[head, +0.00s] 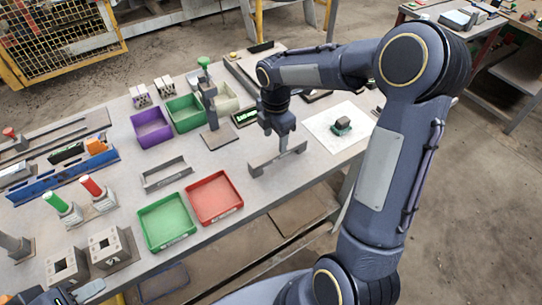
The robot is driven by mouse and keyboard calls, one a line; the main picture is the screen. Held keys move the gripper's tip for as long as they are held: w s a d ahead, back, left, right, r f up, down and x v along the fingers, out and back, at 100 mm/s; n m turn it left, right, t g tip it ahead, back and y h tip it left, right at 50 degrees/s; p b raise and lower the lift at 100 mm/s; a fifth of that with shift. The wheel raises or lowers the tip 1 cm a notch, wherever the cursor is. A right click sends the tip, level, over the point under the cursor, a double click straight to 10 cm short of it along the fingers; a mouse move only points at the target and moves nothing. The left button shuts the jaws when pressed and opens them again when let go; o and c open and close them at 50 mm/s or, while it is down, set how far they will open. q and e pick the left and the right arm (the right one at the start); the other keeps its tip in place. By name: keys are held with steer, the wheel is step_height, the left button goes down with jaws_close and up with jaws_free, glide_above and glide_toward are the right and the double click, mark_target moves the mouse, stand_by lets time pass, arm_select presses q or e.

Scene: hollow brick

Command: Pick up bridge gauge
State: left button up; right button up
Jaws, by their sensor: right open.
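A grey bar-shaped piece with short end legs, which looks like the bridge gauge (263,164), stands on the bench right of the red tray. My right gripper (283,147) points down from above at the middle of its top bar. Its jaws are open and overlap the bar in the picture; contact is too small to tell. A dark part at the bottom left edge looks like my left gripper (62,297); it is cut off by the frame and its jaws are unclear.
A red tray (241,204), green tray (144,237) and grey open frame (146,188) lie left of the gauge. Purple (137,131) and green bins and a stand with a green knob (204,62) are behind. A white sheet (360,117) with a small block is at right.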

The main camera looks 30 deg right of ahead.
mark_target(278, 156)
steer(key=f, duration=0.3)
steer(key=s+f, duration=0.1)
steer(key=f, duration=0.1)
steer(key=shift+d+f+p, duration=0.35)
steer(key=shift+p, duration=0.05)
steer(key=shift+w+f, duration=0.1)
steer(key=shift+f, duration=0.25)
steer(key=shift+c, duration=0.3)
jaws_close()
